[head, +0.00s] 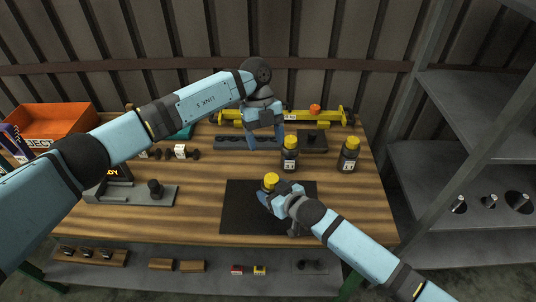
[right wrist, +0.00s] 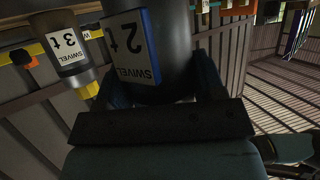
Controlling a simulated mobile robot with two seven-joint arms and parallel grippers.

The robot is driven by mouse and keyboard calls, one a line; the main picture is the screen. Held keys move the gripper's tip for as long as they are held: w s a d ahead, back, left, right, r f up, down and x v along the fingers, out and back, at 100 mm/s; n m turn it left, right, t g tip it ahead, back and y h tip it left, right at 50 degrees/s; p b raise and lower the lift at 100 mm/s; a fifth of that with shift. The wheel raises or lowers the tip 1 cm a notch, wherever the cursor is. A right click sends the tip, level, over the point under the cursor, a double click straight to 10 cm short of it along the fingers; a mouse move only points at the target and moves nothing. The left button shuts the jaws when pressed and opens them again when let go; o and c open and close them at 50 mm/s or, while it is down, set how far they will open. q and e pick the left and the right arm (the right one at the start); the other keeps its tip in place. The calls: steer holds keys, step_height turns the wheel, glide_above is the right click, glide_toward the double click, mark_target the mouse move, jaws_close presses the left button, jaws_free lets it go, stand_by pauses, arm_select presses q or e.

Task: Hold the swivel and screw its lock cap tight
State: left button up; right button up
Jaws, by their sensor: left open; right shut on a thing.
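My right gripper (head: 267,197) is shut on a dark swivel, held over the black mat (head: 238,208). Its yellow lock cap (head: 271,180) shows on top in the head view; how tightly it sits cannot be told. In the right wrist view the swivel (right wrist: 172,70) is between the jaws, with a label reading "2 t" and "SWIVEL". The fingers and arm hide most of its body in the head view. My left gripper (head: 265,138) is open and empty, pointing down behind the mat, farther back than the swivel and apart from it.
Two more yellow-capped swivels (head: 290,155) (head: 349,155) stand behind and right; one labelled "3 t" (right wrist: 66,48) shows in the right wrist view. A grey fixture (head: 125,192) is at left, an orange bin (head: 55,122) at back left. A yellow beam (head: 325,115) lies at the back.

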mark_target(271, 177)
arm_select(q)
steer(key=shift+w+a+r, duration=0.1)
steer(key=shift+w+r, duration=0.05)
steer(key=shift+r, duration=0.35)
steer(key=s+d+t+y, duration=0.2)
steer(key=s+t, duration=0.2)
step_height(271, 177, down, 11)
steer(key=shift+s+a, duration=0.1)
stand_by(0.4)
steer(key=shift+c, duration=0.2)
